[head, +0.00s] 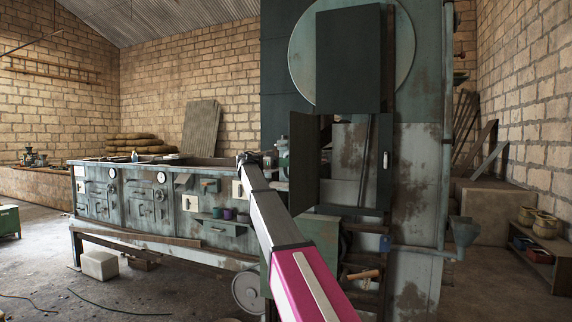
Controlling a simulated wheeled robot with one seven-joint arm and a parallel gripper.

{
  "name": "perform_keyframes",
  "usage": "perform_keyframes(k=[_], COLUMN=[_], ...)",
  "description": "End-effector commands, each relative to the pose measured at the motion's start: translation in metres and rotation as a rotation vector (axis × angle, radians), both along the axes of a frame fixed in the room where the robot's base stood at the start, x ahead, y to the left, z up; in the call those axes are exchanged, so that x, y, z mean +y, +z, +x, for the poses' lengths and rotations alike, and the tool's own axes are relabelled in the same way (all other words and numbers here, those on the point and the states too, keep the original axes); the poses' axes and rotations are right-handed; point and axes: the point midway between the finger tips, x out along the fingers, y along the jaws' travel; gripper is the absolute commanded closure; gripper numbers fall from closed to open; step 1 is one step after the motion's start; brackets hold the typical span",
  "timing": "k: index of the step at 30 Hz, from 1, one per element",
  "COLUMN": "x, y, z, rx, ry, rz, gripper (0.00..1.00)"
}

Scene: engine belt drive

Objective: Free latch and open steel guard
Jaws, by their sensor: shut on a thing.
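The steel guard (304,160) is a dark, narrow door on the left of an opening in the tall machine. It stands swung out, and the opening beside it shows rusty pale metal inside. A small pale fitting, perhaps the latch (386,160), sits on the dark frame right of the opening. My arm reaches up and left from the lower right. My gripper (268,158), small and dark at its far end, is left of the guard. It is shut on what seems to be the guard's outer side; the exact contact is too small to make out.
A long worn metal cabinet (150,205) with gauges and handles stands at the left. A vertical pipe (448,130) runs along the machine's right side. A wooden-handled tool (364,274) lies below the opening. A low shelf with pots (545,255) is at the right.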

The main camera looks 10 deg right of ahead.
Motion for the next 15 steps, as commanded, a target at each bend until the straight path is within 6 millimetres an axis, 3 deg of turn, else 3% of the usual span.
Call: perform_keyframes(k=[3,4,6,15], x=[-0.003,-0.0031,-0.0029,0.0], y=[0.0012,0.0013,0.0012,0.0007], z=[0.0038,0.0037,0.0035,0.0022], rx=[0.0,0.0,0.0,0.0], ry=[0.006,0.005,0.004,0.003], rz=[-0.002,-0.002,-0.002,-0.001], gripper=[1.0,0.73,0.55,0.55])
